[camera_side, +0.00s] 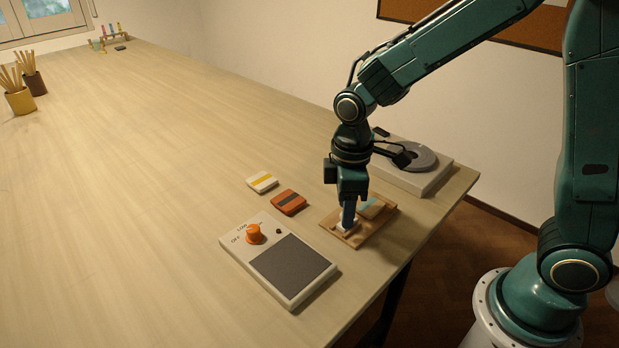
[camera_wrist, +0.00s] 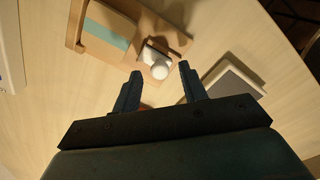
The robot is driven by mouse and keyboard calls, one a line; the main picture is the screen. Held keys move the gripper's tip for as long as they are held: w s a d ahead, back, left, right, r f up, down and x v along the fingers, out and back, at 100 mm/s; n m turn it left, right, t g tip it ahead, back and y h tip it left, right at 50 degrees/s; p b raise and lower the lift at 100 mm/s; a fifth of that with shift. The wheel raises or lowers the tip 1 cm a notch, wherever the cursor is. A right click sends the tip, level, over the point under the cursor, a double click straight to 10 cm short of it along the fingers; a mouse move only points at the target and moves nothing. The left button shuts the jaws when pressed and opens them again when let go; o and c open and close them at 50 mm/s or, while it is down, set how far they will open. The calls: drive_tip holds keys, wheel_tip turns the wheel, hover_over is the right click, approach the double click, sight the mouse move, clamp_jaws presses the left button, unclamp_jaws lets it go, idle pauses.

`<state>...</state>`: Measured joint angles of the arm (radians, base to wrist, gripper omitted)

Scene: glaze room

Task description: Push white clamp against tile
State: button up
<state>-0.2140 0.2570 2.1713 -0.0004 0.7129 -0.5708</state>
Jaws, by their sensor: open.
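A wooden tray (camera_side: 351,240) lies near the table's right edge and also shows in the wrist view (camera_wrist: 180,40). A tan tile with a blue-green stripe (camera_side: 372,207) sits in it; the wrist view shows the tile at upper left (camera_wrist: 107,32). In the side view the clamp is mostly hidden by my gripper (camera_side: 347,226), which points down over the tray.
A white device with an orange knob (camera_side: 254,234) and dark pad stands left of the tray. A yellow-striped tile (camera_side: 262,181) and an orange tile (camera_side: 289,202) lie behind it. A grey round-topped unit (camera_side: 413,165) stands behind the tray. The table's left side is mostly clear.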

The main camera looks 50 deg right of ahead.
drive_tip(key=shift+f, duration=0.2)
clamp_jaws()
drive_tip(key=shift+d, duration=1.05)
unclamp_jaws()
wheel_tip(320, 180, up, 14)
idle(0.5)
